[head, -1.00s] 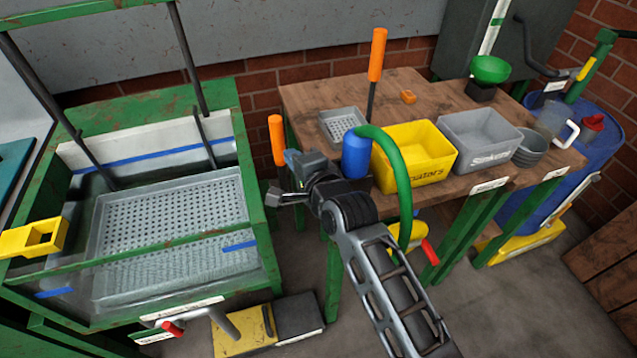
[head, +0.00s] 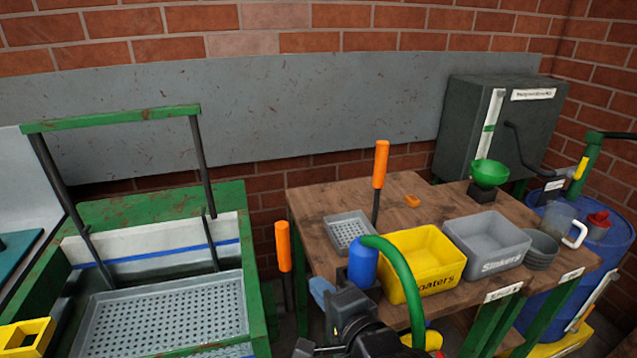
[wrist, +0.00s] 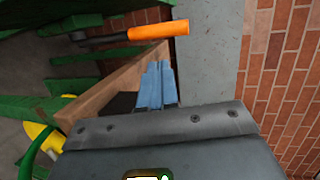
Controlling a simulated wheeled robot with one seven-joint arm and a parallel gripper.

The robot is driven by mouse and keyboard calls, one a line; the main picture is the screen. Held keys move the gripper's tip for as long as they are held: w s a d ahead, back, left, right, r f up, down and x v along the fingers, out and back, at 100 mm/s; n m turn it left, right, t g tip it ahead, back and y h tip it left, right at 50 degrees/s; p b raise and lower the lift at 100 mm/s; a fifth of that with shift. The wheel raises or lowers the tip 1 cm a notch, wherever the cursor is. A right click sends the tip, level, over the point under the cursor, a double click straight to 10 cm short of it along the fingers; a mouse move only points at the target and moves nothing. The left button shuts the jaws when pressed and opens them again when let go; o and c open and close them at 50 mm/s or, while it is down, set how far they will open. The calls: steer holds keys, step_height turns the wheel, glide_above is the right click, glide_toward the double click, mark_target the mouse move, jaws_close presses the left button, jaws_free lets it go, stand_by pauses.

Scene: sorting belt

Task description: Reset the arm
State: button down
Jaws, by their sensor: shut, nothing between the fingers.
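My gripper (head: 318,318) shows at the bottom middle of the head view, in front of the wooden table's left end.
The wooden table (head: 310,232) holds a yellow bin (head: 425,252) marked Floaters, a grey bin (head: 487,242) marked Sinkers and a perforated tray (head: 347,230). An orange-handled lever (head: 283,247) stands between the table and the green tank (head: 228,200). A dark cabinet (head: 497,130) stands behind.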

steer(key=s+d+f+n+h, duration=0.1)
steer(key=s+d+f, duration=0.1)
steer(key=s+d, duration=0.35)
steer(key=s+d+f+n+t+h, duration=0.1)
steer(key=s+d+f+n+h, duration=0.15)
steer(key=s, duration=0.65)
steer(key=s+d+f+n+h, duration=0.1)
steer(key=s+d+f, duration=0.1)
steer(key=s+d, duration=0.35)
steer(key=s+d+r+n+h, duration=0.1)
steer(key=s+d+r+n, duration=0.1)
steer(key=s, duration=0.5)
steer(key=s+d+r+n, duration=0.2)
steer(key=s+r+n, duration=0.1)
steer(key=s+r, duration=0.2)
steer(key=s+d+r+n+h, duration=0.1)
steer(key=s+d+r+n, duration=0.2)
steer(key=s, duration=0.7)
steer(key=shift+r+h, duration=0.25)
steer(key=shift+h, duration=0.1)
steer(key=shift+s+d, duration=0.1)
